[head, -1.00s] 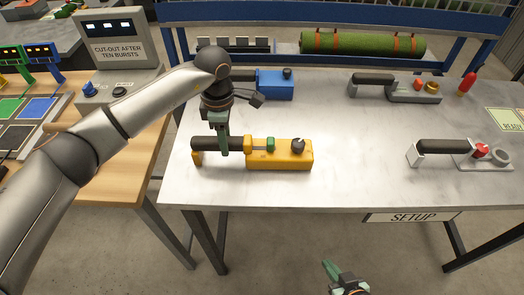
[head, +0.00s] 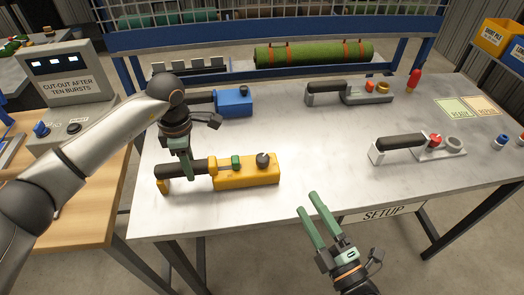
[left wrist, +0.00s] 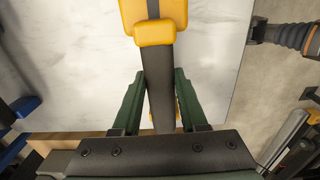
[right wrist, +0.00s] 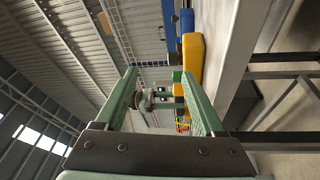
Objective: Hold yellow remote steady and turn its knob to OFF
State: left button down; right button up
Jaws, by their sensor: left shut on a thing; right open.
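The yellow remote (head: 247,176) lies on the light worktop, with a black grip at its left end, a green button and a dark round knob (head: 263,159) on top. My left gripper (head: 178,172) is shut on the black grip; in the left wrist view the fingers (left wrist: 158,97) stand either side of the grip, and the yellow body (left wrist: 154,32) is beyond. My right gripper (head: 318,218) is open and empty at the table's front edge, to the right of and apart from the remote. The right wrist view shows the remote's yellow body (right wrist: 193,62) beyond the right finger. The knob's setting is too small to read.
A blue remote (head: 234,102) lies behind the yellow one. Grey handled units (head: 365,95) and (head: 436,148) lie to the right. A rolled green turf (head: 312,53) is at the back. Bare worktop (head: 320,150) lies between the yellow remote and the right-hand unit.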

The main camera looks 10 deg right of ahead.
jog(key=w+d+r+m+y, duration=0.2)
jog(key=w+r, duration=0.4)
jog(key=w, duration=0.5)
jog(key=w+d+r+m+y, duration=0.1)
jog(key=w+d+r+m, duration=0.15)
jog(key=w+r, duration=0.65)
jog(key=w+a+n+g+y, duration=0.2)
jog(key=a+n+g+y, duration=0.3)
jog(key=a+n, duration=0.4)
jog(key=w+a+n+g+y, duration=0.2)
jog(key=w+a+n+g, duration=0.1)
jog(key=a+n+g, duration=0.55)
jog(key=n+g+h, duration=0.6)
jog(key=n+h, duration=0.4)
jog(key=h, duration=0.5)
send_near(262, 156)
jog(key=shift+t, duration=0.25)
jog(key=f, duration=0.8)
jog(key=shift+s+a+f, duration=0.1)
jog(key=shift+s+f, duration=0.15)
jog(key=shift+f, duration=0.05)
